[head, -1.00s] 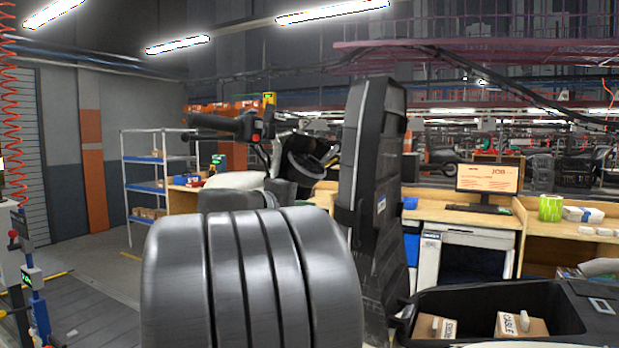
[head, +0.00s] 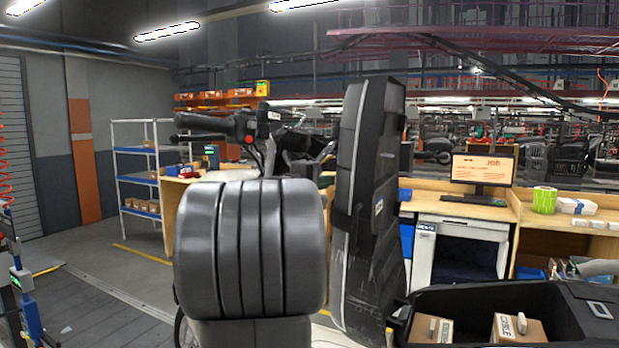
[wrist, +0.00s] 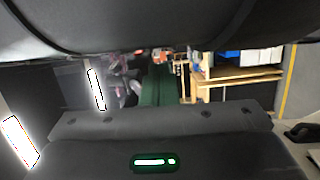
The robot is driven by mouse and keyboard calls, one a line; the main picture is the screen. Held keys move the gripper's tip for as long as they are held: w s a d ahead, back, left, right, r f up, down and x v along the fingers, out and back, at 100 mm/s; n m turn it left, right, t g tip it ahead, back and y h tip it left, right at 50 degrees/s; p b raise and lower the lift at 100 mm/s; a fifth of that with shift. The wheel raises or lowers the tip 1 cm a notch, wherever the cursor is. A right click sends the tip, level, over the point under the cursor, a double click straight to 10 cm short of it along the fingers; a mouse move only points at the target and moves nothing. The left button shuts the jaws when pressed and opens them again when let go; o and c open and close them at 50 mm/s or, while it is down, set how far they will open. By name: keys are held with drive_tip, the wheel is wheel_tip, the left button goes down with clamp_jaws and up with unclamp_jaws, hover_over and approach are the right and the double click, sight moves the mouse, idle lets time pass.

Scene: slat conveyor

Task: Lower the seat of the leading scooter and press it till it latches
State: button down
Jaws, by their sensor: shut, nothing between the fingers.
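The leading scooter's seat (head: 362,190) stands up nearly vertical, dark, in the middle of the head view. To its right is the open under-seat bin (head: 470,298), holding a box marked CABLE (head: 518,328) and another box (head: 430,327). The handlebar (head: 245,125) shows left of the seat. In the wrist view, the grey body of my gripper (wrist: 160,118), with a green light, fills the bottom. A blurred dark surface lies close across the top; I cannot tell whether it is the seat or whether it touches my gripper. In the head view my gripper is hidden.
My large grey arm link blocks the lower middle of the head view. A wooden workbench (head: 565,235) with a monitor (head: 482,170) stands behind the seat. A blue-shelved rack (head: 137,150) is at back left.

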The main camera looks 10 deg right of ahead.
drive_tip(key=shift+s+d, duration=0.5)
drive_tip(key=shift+d, duration=0.15)
